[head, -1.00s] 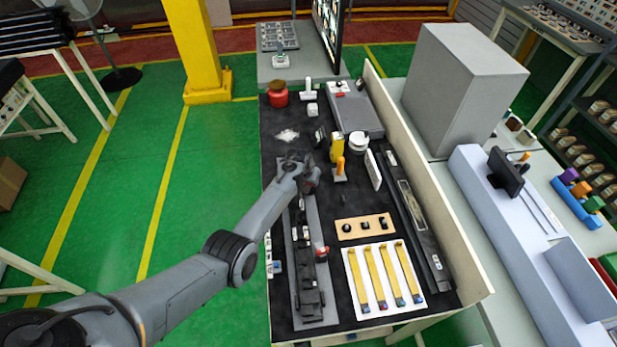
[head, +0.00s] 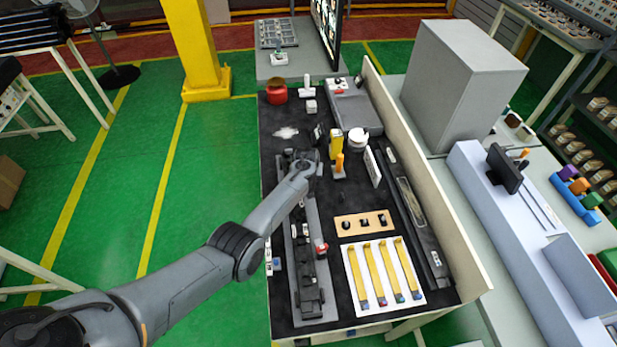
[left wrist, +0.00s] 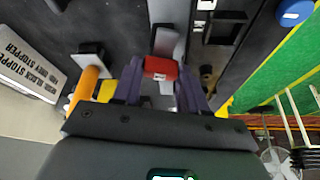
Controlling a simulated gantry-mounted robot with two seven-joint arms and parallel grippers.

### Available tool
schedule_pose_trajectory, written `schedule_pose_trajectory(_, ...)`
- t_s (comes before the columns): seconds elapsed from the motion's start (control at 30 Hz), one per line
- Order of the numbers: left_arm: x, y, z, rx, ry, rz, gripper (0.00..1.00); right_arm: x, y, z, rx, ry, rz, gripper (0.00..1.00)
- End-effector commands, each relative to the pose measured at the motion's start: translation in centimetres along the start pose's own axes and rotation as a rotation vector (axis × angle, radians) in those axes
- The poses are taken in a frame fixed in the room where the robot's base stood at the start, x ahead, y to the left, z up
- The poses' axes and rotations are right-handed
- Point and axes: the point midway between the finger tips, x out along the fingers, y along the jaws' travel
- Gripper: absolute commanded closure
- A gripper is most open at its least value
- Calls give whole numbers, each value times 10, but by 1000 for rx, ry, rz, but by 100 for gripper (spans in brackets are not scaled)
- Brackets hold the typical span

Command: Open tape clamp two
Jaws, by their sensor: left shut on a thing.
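My left gripper (head: 308,160) is at the far end of the long dark fixture (head: 309,290) on the bench in the head view. In the left wrist view my left gripper (left wrist: 160,85) has its two purple fingers shut on a red tab (left wrist: 160,68) with a small white mark. A grey bar (left wrist: 167,44) runs on from behind the tab, as on a clamp lever. Another red-tipped clamp (head: 321,249) sits along the fixture nearer the front. The gripped clamp's number is not readable, and my arm hides its base in the head view. My right gripper is not in view.
An orange-handled tool (head: 340,163) stands close right of my left gripper; its orange handle (left wrist: 84,88) shows in the wrist view. A white sign (left wrist: 28,68) is near it. A wooden board with black knobs (head: 362,224) and a white sheet with yellow strips (head: 384,275) lie right of the fixture.

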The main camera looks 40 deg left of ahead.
Motion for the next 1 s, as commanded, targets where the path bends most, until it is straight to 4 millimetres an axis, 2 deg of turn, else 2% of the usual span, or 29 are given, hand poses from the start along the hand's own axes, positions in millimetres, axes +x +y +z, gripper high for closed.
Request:
schedule_pose_trajectory(0.07,1,0,1,1,-1,-1,88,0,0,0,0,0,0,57)
schedule_pose_trajectory(0.1,1,0,1,1,-1,-1,56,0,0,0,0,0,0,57)
schedule_pose_trajectory(0.27,1,0,1,1,-1,0,32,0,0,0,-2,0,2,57)
schedule_pose_trajectory(0.67,-4,0,0,2,1,0,32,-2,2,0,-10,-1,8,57)
schedule_pose_trajectory(0.77,-10,-1,0,2,1,-1,32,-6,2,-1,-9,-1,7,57)
schedule_pose_trajectory(1.0,-40,-1,-1,2,2,-1,32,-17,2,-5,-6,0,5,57)
